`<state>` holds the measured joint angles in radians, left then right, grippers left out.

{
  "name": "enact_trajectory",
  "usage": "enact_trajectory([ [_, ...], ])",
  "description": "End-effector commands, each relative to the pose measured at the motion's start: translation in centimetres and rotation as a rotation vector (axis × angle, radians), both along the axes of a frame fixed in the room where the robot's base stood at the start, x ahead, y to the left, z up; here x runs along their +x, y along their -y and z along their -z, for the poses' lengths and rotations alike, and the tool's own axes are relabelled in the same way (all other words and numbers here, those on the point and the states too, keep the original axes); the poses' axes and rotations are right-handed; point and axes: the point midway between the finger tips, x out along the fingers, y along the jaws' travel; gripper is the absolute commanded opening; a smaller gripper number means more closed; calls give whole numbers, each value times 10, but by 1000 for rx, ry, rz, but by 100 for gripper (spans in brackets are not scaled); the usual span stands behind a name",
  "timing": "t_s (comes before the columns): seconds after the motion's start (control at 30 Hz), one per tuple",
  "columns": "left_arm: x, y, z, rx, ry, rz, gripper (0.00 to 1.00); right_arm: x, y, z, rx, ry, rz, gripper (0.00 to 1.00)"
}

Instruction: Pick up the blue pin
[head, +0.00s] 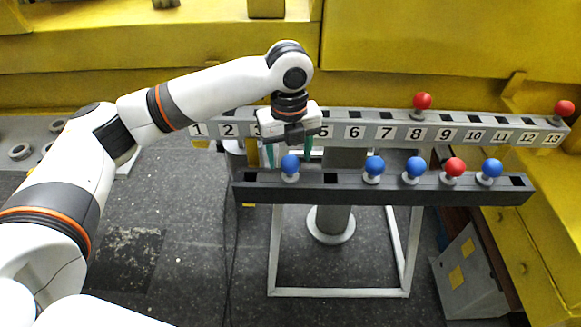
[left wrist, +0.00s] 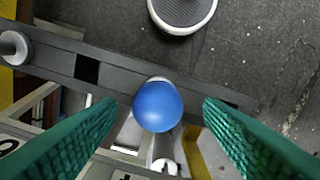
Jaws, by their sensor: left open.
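Several blue pins with round heads stand in the dark front rail (head: 400,192). The leftmost blue pin (head: 290,165) stands upright near the rail's left end. My left gripper (head: 290,158) is open and points down, just above and behind that pin. In the left wrist view the same blue pin (left wrist: 158,106) lies between the two green fingers (left wrist: 160,108), with a gap on each side. Other blue pins (head: 375,166) (head: 414,167) (head: 491,168) stand to the right. My right gripper is not in view.
A red pin (head: 454,167) stands in the front rail among the blue ones. The numbered rear rail (head: 390,131) holds two more red pins (head: 422,101) (head: 564,108). An empty square hole (head: 331,178) is right of the leftmost pin. Yellow structures (head: 420,45) stand behind.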

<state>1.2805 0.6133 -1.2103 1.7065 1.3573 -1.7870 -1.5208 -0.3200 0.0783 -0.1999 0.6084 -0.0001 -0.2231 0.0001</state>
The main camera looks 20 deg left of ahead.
Motion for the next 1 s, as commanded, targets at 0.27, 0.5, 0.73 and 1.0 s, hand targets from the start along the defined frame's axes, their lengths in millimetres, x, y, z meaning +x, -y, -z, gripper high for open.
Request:
enact_trajectory([
  [0.27,2,1,37,1,-3,-1,62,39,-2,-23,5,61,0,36],
  [0.5,2,1,51,1,1,1,62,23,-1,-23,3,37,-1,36],
  [0.73,3,1,50,0,1,1,45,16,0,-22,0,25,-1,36],
  [1.0,3,1,49,-1,2,0,7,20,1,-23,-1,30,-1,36],
])
